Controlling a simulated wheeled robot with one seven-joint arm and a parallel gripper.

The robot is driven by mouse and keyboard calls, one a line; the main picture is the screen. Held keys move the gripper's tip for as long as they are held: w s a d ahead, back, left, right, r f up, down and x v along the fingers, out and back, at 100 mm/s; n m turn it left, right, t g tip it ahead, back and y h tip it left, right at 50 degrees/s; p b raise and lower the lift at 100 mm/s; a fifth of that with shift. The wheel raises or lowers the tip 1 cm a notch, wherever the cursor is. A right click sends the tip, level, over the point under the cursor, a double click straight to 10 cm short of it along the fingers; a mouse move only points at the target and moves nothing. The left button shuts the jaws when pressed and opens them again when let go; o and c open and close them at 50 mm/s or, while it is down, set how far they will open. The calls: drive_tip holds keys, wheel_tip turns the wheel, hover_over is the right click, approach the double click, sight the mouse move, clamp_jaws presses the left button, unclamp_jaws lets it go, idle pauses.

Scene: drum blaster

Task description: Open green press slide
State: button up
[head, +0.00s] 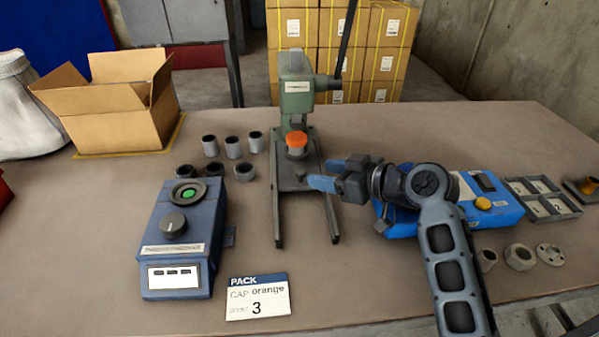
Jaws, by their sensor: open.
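The green press (295,88) stands upright at the back middle of the table, with a dark lever (347,38) rising from its right side. Its dark base plate with the slide (290,180) reaches toward me, and two rails extend at the front. An orange cap (297,139) sits on a grey cylinder (297,152) below the press head. My gripper (326,174) is open and empty, with its blue fingers pointing left at the right side of the press base. I cannot tell whether the fingers touch the slide.
A blue-grey device with a knob (173,223) and a card reading "PACK, CAP orange, 3" (257,297) lie in front. Several cylinders (233,147) and rings stand left of the press. A blue box (488,205) and grey tray (541,198) are right. An open carton (105,125) is back left.

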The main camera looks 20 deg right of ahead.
sight(301, 170)
drive_tip(key=x, duration=0.6)
drive_tip(key=shift+w+a+f, duration=0.1)
drive_tip(key=shift+w+a, duration=0.05)
drive_tip(key=shift+w, duration=0.15)
drive_tip(key=shift+c, duration=0.3)
clamp_jaws()
